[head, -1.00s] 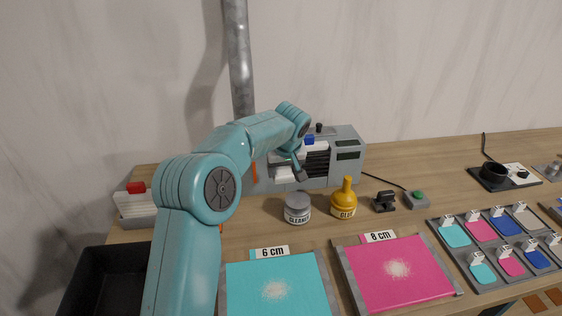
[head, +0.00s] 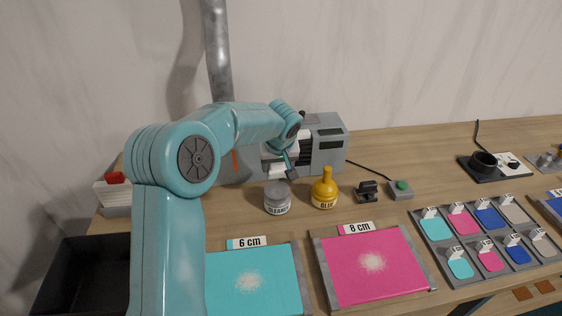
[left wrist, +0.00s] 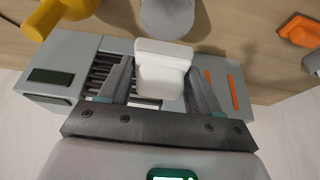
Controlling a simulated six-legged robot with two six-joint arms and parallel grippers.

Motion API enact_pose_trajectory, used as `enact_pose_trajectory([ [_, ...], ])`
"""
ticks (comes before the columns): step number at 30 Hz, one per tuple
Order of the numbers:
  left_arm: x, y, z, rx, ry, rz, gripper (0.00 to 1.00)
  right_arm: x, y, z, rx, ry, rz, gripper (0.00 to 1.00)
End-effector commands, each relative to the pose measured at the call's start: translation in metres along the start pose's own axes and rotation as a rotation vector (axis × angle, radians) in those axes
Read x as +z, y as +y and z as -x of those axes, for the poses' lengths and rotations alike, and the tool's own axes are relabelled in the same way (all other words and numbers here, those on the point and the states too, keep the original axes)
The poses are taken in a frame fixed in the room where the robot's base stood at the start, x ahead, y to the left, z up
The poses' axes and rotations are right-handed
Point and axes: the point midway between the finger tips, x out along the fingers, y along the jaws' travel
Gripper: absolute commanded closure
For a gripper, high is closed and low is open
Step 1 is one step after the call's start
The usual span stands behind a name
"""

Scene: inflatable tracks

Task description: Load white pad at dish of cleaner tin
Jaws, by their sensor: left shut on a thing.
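The cleaner tin (head: 277,200) is a round grey tin with a dished top, upright on the table and labelled CLEANER. My left gripper (head: 290,170) is behind and just above it in the head view, pointing down. The left wrist view shows the left gripper (left wrist: 162,88) shut on a white pad (left wrist: 163,68), held between its two fingers. The grey tin (left wrist: 167,15) is at the top of that view, beyond the pad; a gap between them cannot be judged. My forearm hides part of the scene behind. My right gripper is not in view.
A yellow glue bottle (head: 324,190) stands right of the tin. A grey machine (head: 325,145) stands behind. A black clip-like object (head: 366,191) and a green-button box (head: 401,190) lie further right. Cyan (head: 250,282) and pink (head: 372,264) sheets lie in front.

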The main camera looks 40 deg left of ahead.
Motion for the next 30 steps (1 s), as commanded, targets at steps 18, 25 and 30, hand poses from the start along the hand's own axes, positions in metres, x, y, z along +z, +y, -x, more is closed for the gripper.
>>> enact_pose_trajectory([
  [18,0.021,0.001,-0.054,-0.001,-0.001,0.000,0.61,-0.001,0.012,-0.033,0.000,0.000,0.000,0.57],
  [25,0.021,0.002,-0.056,-0.001,0.000,0.001,0.61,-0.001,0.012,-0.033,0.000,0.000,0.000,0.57],
  [30,0.021,0.002,-0.055,0.000,0.000,0.001,0.61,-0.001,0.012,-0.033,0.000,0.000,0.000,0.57],
])
